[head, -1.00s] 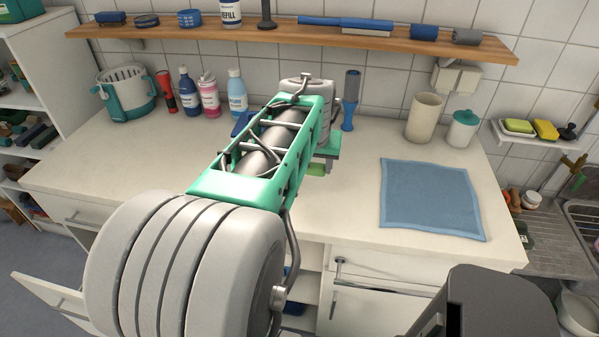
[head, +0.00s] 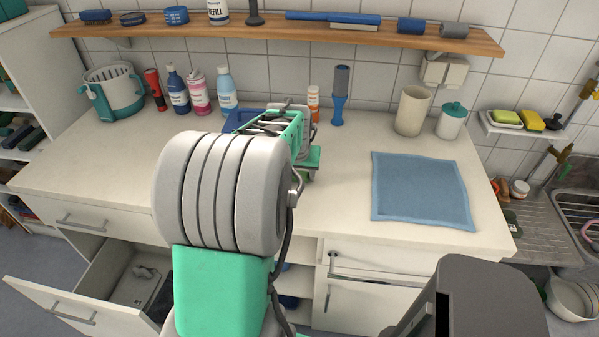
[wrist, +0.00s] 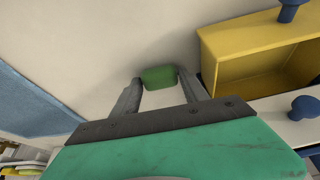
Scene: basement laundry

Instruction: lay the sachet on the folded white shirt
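My gripper (wrist: 160,82) is in the wrist view, its two grey fingers on either side of a small green block-like thing, which I take for the sachet (wrist: 158,77). The fingertips touch its sides, and it is over the pale counter. In the head view my gripper (head: 310,172) is over the middle of the counter, mostly hidden behind my arm, and the sachet cannot be made out. I see no folded white shirt in either view; my arm hides part of the counter.
A blue cloth (head: 420,188) lies flat on the counter's right side. Bottles (head: 200,92), a basket (head: 114,92) and a beige cup (head: 412,110) stand at the back. A drawer (head: 75,312) is open at lower left.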

